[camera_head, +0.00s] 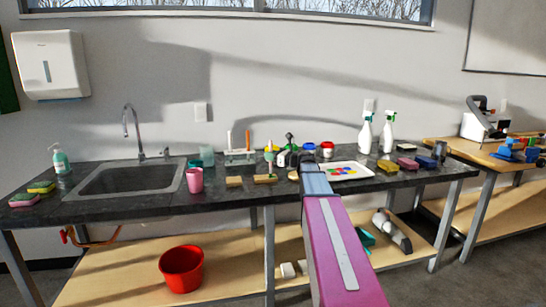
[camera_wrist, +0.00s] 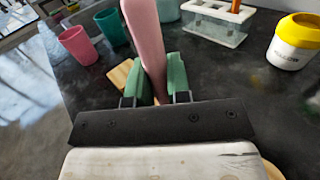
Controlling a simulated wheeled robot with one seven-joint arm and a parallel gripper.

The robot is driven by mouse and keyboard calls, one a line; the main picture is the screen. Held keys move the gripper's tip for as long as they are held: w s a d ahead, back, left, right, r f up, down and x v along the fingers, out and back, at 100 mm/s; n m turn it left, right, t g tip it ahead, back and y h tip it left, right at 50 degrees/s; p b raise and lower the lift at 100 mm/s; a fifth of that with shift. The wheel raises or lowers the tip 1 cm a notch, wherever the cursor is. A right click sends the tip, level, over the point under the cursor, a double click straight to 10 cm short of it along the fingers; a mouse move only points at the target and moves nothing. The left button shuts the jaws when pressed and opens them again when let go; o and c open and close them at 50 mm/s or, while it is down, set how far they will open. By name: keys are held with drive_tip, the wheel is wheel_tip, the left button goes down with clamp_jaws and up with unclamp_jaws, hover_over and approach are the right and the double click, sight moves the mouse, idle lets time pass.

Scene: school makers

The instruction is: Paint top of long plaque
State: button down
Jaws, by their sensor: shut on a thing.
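My gripper (camera_wrist: 157,85) has green fingers shut on a long pink handle (camera_wrist: 145,35), which looks like a brush handle. The handle rises to the top edge of the wrist view, and its lower end is hidden. Small wooden pieces lie on the dark counter in the head view, one at the left (camera_head: 234,181) and one beside it (camera_head: 265,179). A wooden piece (camera_wrist: 119,75) shows partly behind the left finger in the wrist view. I cannot tell which is the long plaque. A white tray with colored paint (camera_head: 361,174) is right of my arm.
A pink cup (camera_head: 195,181) and teal cup (camera_head: 207,155) stand by the sink (camera_head: 130,178). A white brush rack (camera_head: 240,155) and yellow-lidded jar (camera_wrist: 296,42) stand behind. Spray bottles (camera_head: 366,134) and colored blocks are at the right. The counter front left of center is clear.

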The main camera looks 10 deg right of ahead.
drive_tip(key=shift+w+a, duration=1.45)
drive_tip(key=shift+a, duration=1.75)
drive_tip(key=shift+d, duration=4.3)
wheel_tip(320, 180, up, 7)
